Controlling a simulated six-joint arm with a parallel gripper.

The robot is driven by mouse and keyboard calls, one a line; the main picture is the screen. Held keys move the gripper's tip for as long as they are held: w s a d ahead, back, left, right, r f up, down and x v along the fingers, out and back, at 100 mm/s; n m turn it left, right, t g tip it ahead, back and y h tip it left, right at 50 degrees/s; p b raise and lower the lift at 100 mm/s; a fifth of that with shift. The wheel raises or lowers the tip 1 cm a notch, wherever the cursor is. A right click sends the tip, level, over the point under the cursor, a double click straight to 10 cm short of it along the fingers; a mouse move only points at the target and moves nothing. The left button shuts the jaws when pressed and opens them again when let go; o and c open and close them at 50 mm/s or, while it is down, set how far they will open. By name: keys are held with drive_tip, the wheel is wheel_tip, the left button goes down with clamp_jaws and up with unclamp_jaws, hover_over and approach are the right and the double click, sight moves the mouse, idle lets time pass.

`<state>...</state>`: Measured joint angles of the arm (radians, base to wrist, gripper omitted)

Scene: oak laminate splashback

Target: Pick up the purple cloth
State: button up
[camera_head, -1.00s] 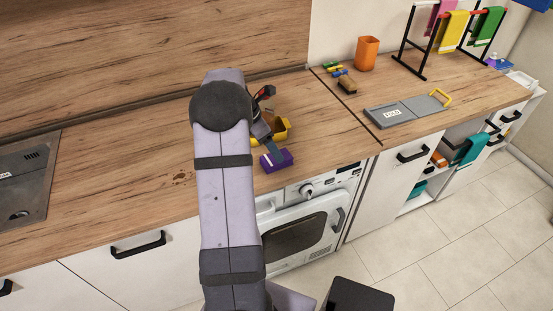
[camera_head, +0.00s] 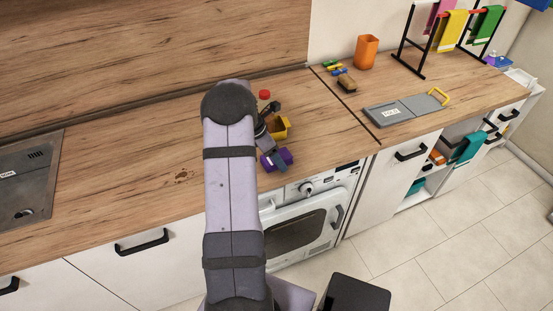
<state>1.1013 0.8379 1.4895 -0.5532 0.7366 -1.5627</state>
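The purple cloth (camera_head: 286,155) lies as a small folded bundle near the front edge of the wooden worktop, right of my arm. My gripper (camera_head: 277,163) is at the cloth, with a grey-blue finger crossing in front of it. The finger covers the middle of the cloth. I cannot tell whether the fingers are closed on it. The cloth appears at worktop level; any gap beneath it is too small to see.
A yellow container (camera_head: 283,125) stands just behind the cloth, with a red-topped item (camera_head: 264,94) behind it.

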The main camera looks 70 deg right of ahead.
drive_tip(key=shift+f, duration=0.25)
idle(0.5)
drive_tip(key=c, duration=1.1)
